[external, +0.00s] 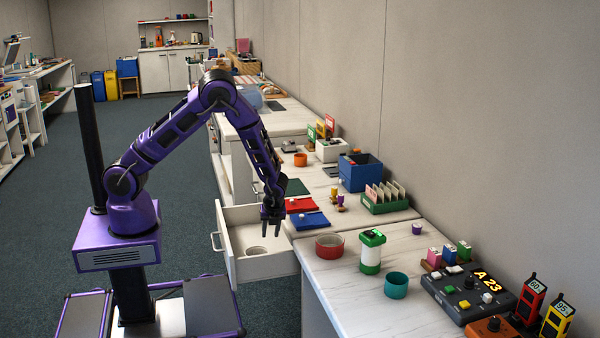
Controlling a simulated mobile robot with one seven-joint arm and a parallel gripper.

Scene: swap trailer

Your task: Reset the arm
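My purple arm rises from its base, bends at a high elbow and reaches down to the right in the external view. My gripper (271,226) points downward above the right side of an open drawer (262,268), close to the counter's front edge. Its two dark fingers look apart, with nothing visible between them. A round, ring-like item (256,250) lies inside the drawer, below and left of the fingers.
On the counter near my gripper are a blue tray (309,221), a red tray (301,205), a red bowl (329,246), a green-and-white canister (371,251) and a teal cup (396,286). The drawer juts into the aisle. Open floor (165,180) lies behind my arm.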

